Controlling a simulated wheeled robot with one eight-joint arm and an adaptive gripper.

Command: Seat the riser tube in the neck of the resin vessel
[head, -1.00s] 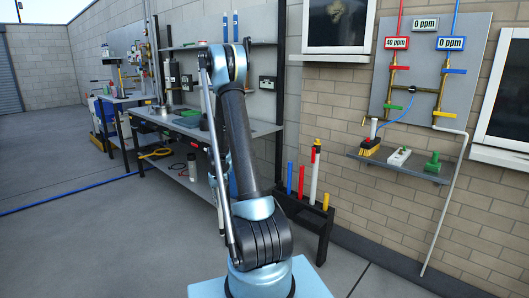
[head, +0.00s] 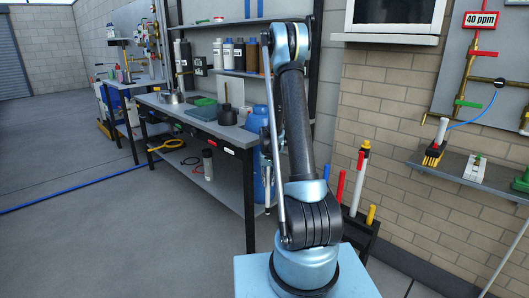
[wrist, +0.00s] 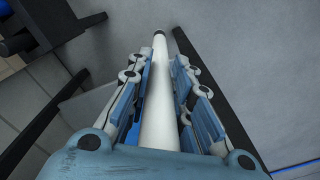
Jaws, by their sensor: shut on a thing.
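In the wrist view a long white tube (wrist: 158,95) lies between the finger pads of my gripper (wrist: 160,75), which is shut on it. Its far end points away from the wrist and shows a dark opening or cap. I take it for the riser tube. A tall blue vessel (head: 261,178) stands on the floor at the right end of the workbench, partly hidden by my arm. It may be the resin vessel; its neck cannot be made out clearly.
The workbench (head: 220,127) holds a funnel-like black item and a green item, with bottles on a shelf above. A rack (head: 365,228) with coloured tubes stands by the brick wall. A wall shelf (head: 440,172) is at right. Open floor (head: 110,230) lies to the left.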

